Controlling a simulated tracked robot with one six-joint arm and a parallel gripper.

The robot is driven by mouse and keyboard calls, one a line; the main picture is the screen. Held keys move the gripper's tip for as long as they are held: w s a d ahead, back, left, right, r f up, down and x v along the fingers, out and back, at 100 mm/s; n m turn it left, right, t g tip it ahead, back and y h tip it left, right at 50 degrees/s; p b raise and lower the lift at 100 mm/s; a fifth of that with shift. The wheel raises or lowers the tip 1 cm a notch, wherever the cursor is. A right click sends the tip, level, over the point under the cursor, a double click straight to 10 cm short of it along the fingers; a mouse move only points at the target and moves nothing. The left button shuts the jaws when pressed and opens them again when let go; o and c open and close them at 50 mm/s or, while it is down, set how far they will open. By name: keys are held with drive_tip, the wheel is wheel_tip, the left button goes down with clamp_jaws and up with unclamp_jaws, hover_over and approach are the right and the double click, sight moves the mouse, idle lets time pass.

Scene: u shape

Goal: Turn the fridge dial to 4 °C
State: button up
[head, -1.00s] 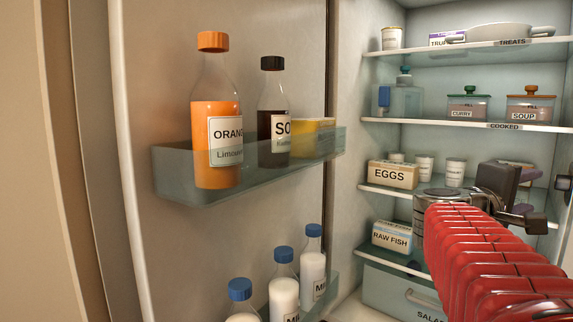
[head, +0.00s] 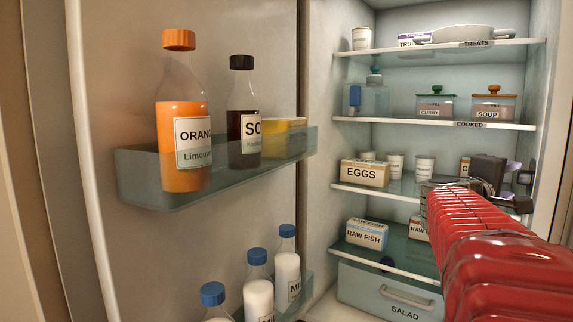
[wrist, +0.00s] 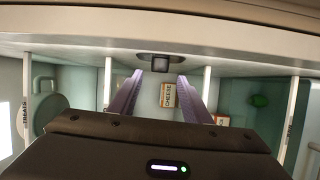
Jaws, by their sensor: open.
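A small dark box (head: 525,178) sits at the right front edge of the fridge interior in the head view. It looks like the dial unit, and it also shows at the top middle of the wrist view (wrist: 153,62). Its markings and setting are too small to read. My gripper (head: 512,190) is in front of the egg-level shelf, just left of the box. In the wrist view its two purple fingers (wrist: 159,82) are apart and empty. The box lies just beyond the fingertips, roughly centred between them; I cannot tell whether they touch it.
The open fridge door at left carries a rack (head: 150,185) with an orange bottle (head: 183,135), a dark sauce bottle (head: 243,125) and milk bottles below. Shelves hold eggs (head: 364,173), raw fish (head: 366,234) and jars. A cheese pack (wrist: 168,95) lies behind the fingers.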

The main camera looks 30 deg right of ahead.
sight(518, 177)
drive_tip(key=shift+w+d, duration=0.1)
drive_tip(key=shift+d, duration=2.35)
drive_tip(key=c, duration=1)
drive_tip(key=shift+c, duration=0.2)
drive_tip(key=shift+n+y, duration=0.5)
drive_tip(key=shift+y, duration=0.7)
drive_tip(key=o, duration=1)
drive_tip(key=shift+r, duration=0.15)
drive_tip(key=shift+o, duration=0.2)
